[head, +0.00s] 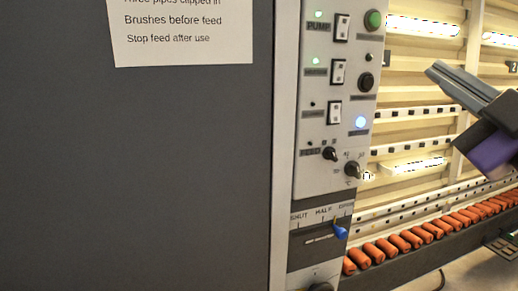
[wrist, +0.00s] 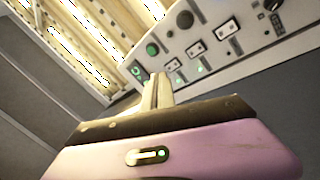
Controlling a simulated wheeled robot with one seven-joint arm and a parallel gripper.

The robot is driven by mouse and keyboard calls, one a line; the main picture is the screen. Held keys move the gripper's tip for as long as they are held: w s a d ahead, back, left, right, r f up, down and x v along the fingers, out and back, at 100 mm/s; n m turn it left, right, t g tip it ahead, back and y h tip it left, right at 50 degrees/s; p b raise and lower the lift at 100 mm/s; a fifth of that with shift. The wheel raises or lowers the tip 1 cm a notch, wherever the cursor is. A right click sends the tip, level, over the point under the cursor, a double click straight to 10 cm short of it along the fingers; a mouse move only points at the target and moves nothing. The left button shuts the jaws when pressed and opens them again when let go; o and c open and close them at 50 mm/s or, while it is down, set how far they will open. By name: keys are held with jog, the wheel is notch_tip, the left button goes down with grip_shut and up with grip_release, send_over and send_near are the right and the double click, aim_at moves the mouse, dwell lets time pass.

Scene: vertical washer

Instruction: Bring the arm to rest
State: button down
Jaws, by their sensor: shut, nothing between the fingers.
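My gripper (head: 432,72) is at the right of the head view, pointing up and to the left, with a purple body and dark fingers. It is shut and empty, and it is held in the air in front of the pale ribbed wall, to the right of the control panel. The wrist view shows its closed fingers (wrist: 157,90) in the middle, with the panel behind them. The rest of my arm is out of the head view.
The washer's control panel (head: 311,130) has switches, lit green lamps, a blue-white light, knobs and a blue-handled lever (head: 340,230). A large dark cabinet face (head: 130,170) with a paper note (head: 180,30) fills the left. Orange rollers (head: 416,238) line the lower right.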

jog(key=s+d+f+m+h, duration=0.1)
jog(key=s+f+m+h, duration=0.3)
jog(key=f+m, duration=0.65)
jog(key=s+d+f+m+h, duration=0.25)
jog(key=f+m+h, duration=0.2)
jog(key=f, duration=1.05)
jog(key=s+a+f+g+y, duration=0.2)
jog(key=s+a+f+g, duration=0.1)
jog(key=s+f, duration=0.8)
jog(key=s+a+f+g+y, duration=0.2)
jog(key=s+a+f+g, duration=0.2)
jog(key=s+f, duration=0.8)
jog(key=s+a, duration=0.1)
jog(key=s, duration=0.4)
jog(key=shift+f+n, duration=0.15)
jog(key=shift+n, duration=0.15)
